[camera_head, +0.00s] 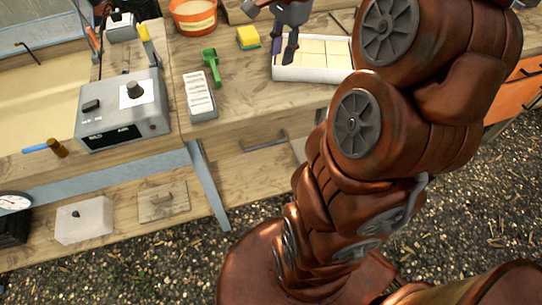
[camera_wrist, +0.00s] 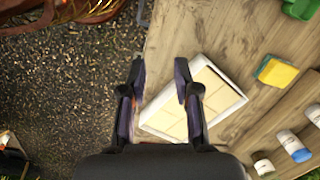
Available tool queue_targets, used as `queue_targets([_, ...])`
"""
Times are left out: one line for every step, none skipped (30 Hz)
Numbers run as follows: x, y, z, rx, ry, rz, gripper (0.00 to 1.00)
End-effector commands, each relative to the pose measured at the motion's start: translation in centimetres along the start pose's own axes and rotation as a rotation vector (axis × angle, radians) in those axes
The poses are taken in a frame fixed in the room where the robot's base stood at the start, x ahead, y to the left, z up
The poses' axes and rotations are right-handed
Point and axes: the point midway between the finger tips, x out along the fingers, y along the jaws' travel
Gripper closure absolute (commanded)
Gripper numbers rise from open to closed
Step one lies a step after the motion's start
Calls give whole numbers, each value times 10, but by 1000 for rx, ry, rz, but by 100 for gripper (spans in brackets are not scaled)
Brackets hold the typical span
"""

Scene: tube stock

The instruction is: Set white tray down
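The white tray (camera_head: 310,74) holds several flat cream pieces and appears to rest on the wooden bench, at the top of the head view. It also shows in the wrist view (camera_wrist: 226,75), tilted in the picture, right of centre. My gripper (camera_head: 283,54) is at the tray's left end and points down. In the wrist view my gripper (camera_wrist: 160,64) has its fingers well apart. The right finger overlaps the tray, and the left finger is over the ground beyond the bench edge.
A yellow sponge (camera_head: 248,37), a green scoop (camera_head: 211,66) and a white strip rack (camera_head: 199,95) stand left of the tray. An orange bucket (camera_head: 194,16) is behind. A grey device (camera_head: 122,112) is further left. Bottles (camera_wrist: 293,145) are near the tray in the wrist view.

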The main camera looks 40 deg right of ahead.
Motion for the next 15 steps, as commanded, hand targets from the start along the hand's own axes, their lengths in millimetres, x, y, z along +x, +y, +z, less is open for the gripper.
queue_targets([5, 9, 26, -130, 2, 18, 69])
queue_targets([9, 14, 40, -206, 2, 28, 69])
queue_targets([13, 22, 57, -308, 3, 41, 69])
queue_targets([17, 30, 69, -383, 1, 53, 69])
queue_targets([21, 37, 81, -458, -1, 64, 69])
queue_targets([27, 49, 95, -554, -4, 82, 69])
queue_targets([31, 58, 105, -627, -5, 93, 69])
queue_targets([35, 66, 114, -696, -7, 103, 69])
queue_targets([42, 79, 126, -789, -14, 120, 69])
queue_targets([46, 89, 133, -858, -15, 130, 69])
queue_targets([50, 99, 140, -925, -17, 140, 69])
queue_targets([58, 113, 149, -1013, -26, 158, 69])
queue_targets([62, 123, 154, -1076, -31, 168, 69])
queue_targets([66, 134, 159, -1137, -35, 179, 69])
queue_targets([73, 148, 164, -1212, -44, 195, 69])
